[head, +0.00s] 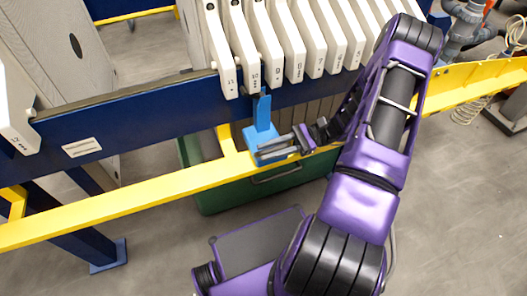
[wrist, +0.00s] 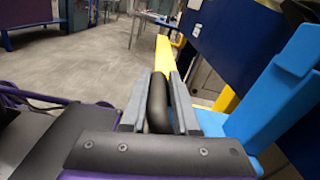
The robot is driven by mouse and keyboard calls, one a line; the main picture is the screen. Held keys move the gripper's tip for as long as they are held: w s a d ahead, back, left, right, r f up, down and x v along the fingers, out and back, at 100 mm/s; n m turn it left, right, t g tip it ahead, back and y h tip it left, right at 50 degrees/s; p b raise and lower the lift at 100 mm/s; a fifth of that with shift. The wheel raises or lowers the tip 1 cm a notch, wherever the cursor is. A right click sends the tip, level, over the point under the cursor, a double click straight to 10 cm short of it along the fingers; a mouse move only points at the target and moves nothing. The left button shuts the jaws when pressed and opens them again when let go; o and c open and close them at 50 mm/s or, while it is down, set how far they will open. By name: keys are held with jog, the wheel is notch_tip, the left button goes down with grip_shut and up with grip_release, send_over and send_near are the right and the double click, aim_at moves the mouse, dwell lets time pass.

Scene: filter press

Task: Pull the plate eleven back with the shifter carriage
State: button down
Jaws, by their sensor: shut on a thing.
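Plate eleven (head: 218,55) is a white plate hanging at the left end of the row, its number on its lower edge. Plate ten (head: 243,50) hangs just right of it. The blue shifter carriage (head: 264,118) sits on the yellow rail, its upright tongue near the lower end of plate ten, to the right of plate eleven; I cannot tell whether it touches a plate. In the wrist view the carriage (wrist: 275,88) stands at the right. My gripper (head: 266,151) is shut on the dark carriage handle (wrist: 157,105), which lies between both fingers (wrist: 160,90).
Plate twelve (head: 15,115) hangs far left, with a wide gap before plate eleven. The yellow rail (head: 110,206) runs along the front of the blue beam (head: 125,120). A green bin (head: 222,188) stands below. Several more plates (head: 315,35) crowd to the right.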

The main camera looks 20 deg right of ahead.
jog(key=shift+s+d+f, duration=0.25)
jog(key=shift+s+d, duration=0.05)
jog(key=shift+d, duration=0.15)
jog(key=c, duration=0.8)
grip_release()
jog(key=shift+c, duration=0.2)
jog(key=shift+o, duration=0.4)
jog(key=shift+r, duration=0.1)
jog(key=shift+w, duration=0.1)
jog(key=d+b, duration=0.1)
jog(key=d, duration=1.6)
jog(key=shift+s+d+b, duration=0.2)
jog(key=shift+s+b, duration=0.1)
